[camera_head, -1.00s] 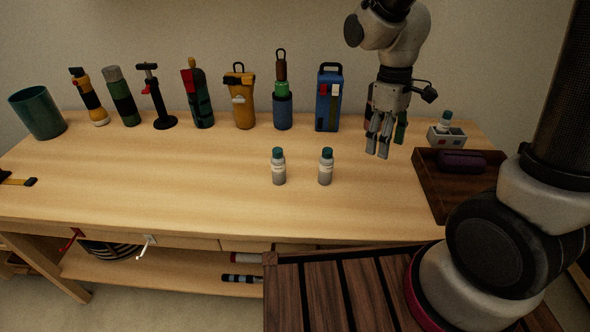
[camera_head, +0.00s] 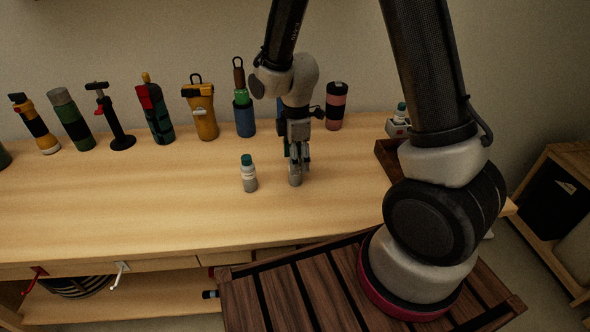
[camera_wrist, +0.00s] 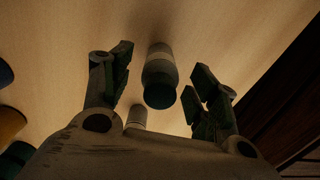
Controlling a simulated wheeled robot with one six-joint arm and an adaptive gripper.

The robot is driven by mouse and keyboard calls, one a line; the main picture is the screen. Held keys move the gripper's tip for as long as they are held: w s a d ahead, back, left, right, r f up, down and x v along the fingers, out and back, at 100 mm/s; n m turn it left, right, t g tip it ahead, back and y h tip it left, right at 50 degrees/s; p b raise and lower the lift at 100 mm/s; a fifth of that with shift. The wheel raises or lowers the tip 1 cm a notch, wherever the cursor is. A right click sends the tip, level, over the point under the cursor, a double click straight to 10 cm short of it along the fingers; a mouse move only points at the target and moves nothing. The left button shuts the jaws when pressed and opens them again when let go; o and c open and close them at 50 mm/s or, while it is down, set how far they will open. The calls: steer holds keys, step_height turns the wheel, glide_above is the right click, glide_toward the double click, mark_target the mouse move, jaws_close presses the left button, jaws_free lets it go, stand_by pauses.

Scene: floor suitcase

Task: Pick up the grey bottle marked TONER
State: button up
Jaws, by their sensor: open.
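Two small grey bottles with teal caps and pale labels stand upright on the wooden workbench (camera_head: 130,205). The label words are too small to read, so I cannot tell which is marked TONER. The left bottle (camera_head: 249,176) stands clear. The right bottle (camera_head: 295,180) is partly hidden by my gripper (camera_head: 297,160), which points down over it with open fingers. In the wrist view, one bottle (camera_wrist: 160,66) shows between the open fingers of my gripper (camera_wrist: 160,82), with visible gaps on both sides. Another bottle (camera_wrist: 137,116) is partly hidden by the gripper body.
A row of flasks and tools lines the back, including a yellow flask (camera_head: 203,112), a black pump (camera_head: 112,120) and a pink flask (camera_head: 337,106). A dark wooden tray (camera_head: 388,158) is at the right. The bench front left is clear.

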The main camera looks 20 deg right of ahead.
steer(key=shift+f, duration=0.7)
steer(key=c, duration=1.2)
steer(key=shift+o, duration=0.2)
steer(key=shift+r, duration=0.15)
